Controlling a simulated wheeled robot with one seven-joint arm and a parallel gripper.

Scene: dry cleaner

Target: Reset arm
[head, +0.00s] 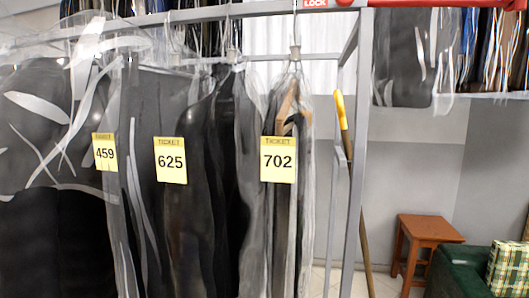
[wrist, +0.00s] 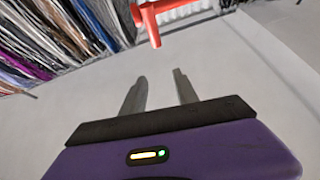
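My gripper (wrist: 161,86) shows in the wrist view with its two grey fingers apart and nothing between them. It points toward a plain grey wall, with no object close to the fingertips. My gripper is not visible in the head view. A red part (head: 430,4) runs along the top right edge of the head view; I cannot tell what it belongs to.
Bagged garments with tickets 459 (head: 105,152), 625 (head: 171,160) and 702 (head: 277,159) hang from a grey metal rack (head: 354,150). A yellow-topped pole (head: 342,112) leans beside it. A wooden stool (head: 431,230) and green armchair (head: 462,272) stand at right. Hanging clothes (wrist: 60,35) fill the wrist view's upper left.

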